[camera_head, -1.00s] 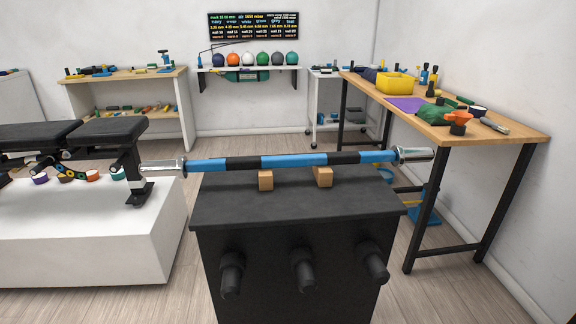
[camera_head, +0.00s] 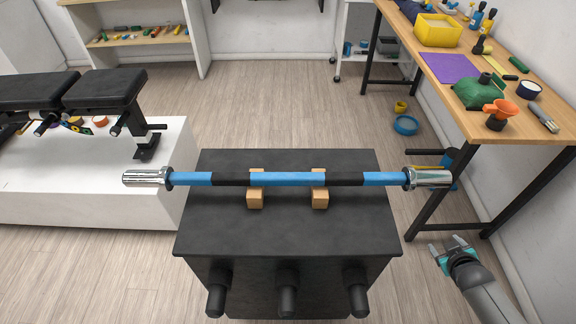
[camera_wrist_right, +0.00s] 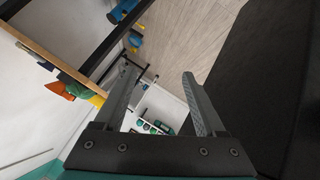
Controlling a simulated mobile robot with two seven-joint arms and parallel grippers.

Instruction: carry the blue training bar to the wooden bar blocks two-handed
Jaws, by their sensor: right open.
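The blue training bar (camera_head: 274,179), with black bands and chrome ends, lies level across the two wooden bar blocks, left (camera_head: 255,199) and right (camera_head: 320,199). The blocks stand on the black box (camera_head: 290,236). My right gripper (camera_head: 450,243) is open and empty, low to the right of the box and below the bar's right chrome end. In the right wrist view its two fingers (camera_wrist_right: 163,85) are apart with nothing between them. My left gripper is not in view.
A wooden table (camera_head: 440,75) at the right carries a yellow bin (camera_head: 437,32), a purple mat (camera_head: 449,68) and small items. A white platform (camera_head: 95,200) with a black bench (camera_head: 105,95) stands at the left. The floor behind the box is mostly clear.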

